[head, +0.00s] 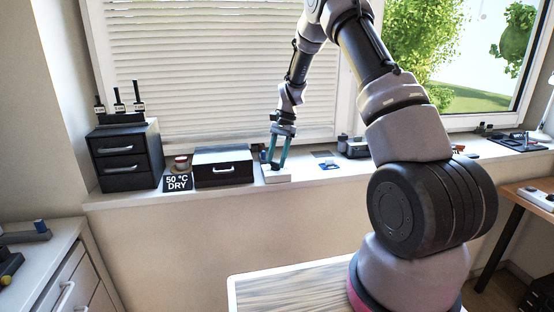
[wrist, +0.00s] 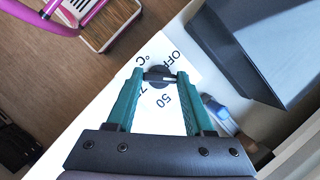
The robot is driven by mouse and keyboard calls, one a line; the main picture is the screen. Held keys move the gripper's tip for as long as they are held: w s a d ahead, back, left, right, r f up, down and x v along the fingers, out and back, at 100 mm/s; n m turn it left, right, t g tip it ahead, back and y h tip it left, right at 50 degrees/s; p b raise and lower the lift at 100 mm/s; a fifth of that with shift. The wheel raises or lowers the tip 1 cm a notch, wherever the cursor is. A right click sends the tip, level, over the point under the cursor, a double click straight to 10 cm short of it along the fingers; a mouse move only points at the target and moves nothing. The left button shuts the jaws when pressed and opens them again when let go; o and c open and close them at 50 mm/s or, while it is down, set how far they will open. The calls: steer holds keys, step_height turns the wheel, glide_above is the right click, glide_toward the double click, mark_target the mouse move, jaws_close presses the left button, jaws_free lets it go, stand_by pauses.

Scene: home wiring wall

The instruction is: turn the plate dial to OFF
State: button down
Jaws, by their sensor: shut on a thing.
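The plate (wrist: 190,73) is a white block on the sill, and it also shows in the head view (head: 278,178) below my gripper. Its dark round dial (wrist: 158,83) sits among printed marks: OFF at the upper right, 50 below, a 7 at the lower left and °C at the upper left. A light mark on the dial seems to point right, between OFF and 50, but the fingers partly hide it. My gripper (wrist: 160,75) has its teal fingers on either side of the dial's knob, shut on it. The gripper (head: 276,163) points down in the head view.
A sign reading 50 °C DRY (head: 177,183) stands left of a black drawer box (head: 222,167). This box is close to the plate's left. A taller black drawer unit (head: 128,160) stands farther left. A small blue thing (head: 327,164) lies right of the plate.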

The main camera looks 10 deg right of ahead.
steer(key=n+h, duration=0.1)
steer(key=n, duration=0.1)
steer(key=n+g, duration=0.1)
steer(key=n, duration=0.2)
steer(key=shift+w+a+n+h, duration=0.15)
steer(key=shift+n+h, duration=0.15)
steer(key=shift+h, duration=0.1)
steer(key=n+h, duration=0.1)
steer(key=n, duration=0.2)
steer(key=n+h, duration=0.1)
steer(key=n, duration=0.1)
steer(key=shift+a+n+g, duration=0.1)
steer(key=shift+n+g, duration=0.2)
steer(key=shift+n, duration=0.1)
steer(key=shift+c, duration=1.4)
jaws_free()
steer(key=v, duration=1)
steer(key=shift+a+r, duration=0.25)
steer(key=shift+r, duration=0.1)
steer(key=shift+w, duration=0.15)
